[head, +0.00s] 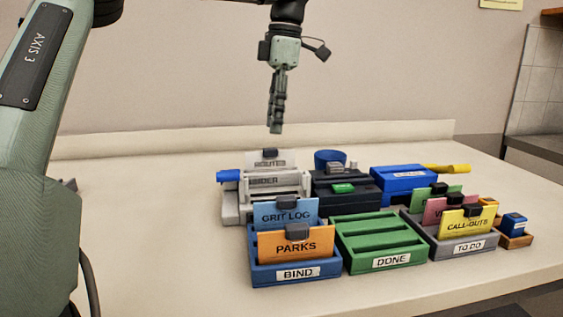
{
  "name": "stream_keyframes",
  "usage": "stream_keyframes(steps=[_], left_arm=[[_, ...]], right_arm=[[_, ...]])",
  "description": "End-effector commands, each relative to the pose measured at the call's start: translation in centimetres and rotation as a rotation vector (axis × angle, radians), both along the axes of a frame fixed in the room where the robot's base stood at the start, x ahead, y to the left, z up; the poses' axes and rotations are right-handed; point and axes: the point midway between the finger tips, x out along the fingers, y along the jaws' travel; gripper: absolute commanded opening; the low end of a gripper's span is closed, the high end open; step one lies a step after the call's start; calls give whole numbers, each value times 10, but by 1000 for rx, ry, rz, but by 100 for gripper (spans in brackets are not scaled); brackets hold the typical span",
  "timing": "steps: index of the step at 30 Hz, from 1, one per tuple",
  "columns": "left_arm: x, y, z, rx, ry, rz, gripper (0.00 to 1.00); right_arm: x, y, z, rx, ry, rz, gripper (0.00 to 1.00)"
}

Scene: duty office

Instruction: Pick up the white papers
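The white papers (283,158), marked with a word starting "ROUTE", stand upright with a dark clip on their top edge. They are at the grey-white binder machine (234,206) at the back left of the group; their lower part is hidden. My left gripper (275,128) hangs pointing down above and behind the papers, apart from them. It shows edge-on, so I cannot tell whether its fingers are open or shut. I see nothing held in it. My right gripper is not in view.
In front stand the blue BIND tray (262,281) with blue and orange clipped papers, the empty green DONE tray (350,265), and the grey TO DO tray (440,255) with several papers. A black device (345,203) and a blue one (398,187) stand behind.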

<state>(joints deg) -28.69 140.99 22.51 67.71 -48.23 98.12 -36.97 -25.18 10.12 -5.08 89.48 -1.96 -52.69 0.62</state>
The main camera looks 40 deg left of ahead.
Motion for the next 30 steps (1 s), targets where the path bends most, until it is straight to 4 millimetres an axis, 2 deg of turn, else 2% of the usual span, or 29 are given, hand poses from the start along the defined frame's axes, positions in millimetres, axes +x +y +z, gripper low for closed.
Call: stream_keyframes(steps=[8, 15, 24, 30], left_arm=[[-5, 1, -34, -3, 1, -1, 39], [-9, 2, -66, -2, 0, 0, 39], [-9, 2, -71, -1, -2, 1, 39], [-9, 2, -70, -1, -2, 1, 14]], right_arm=[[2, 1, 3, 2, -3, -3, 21], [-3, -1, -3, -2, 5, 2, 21], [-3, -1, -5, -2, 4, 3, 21], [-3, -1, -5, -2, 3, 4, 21]])
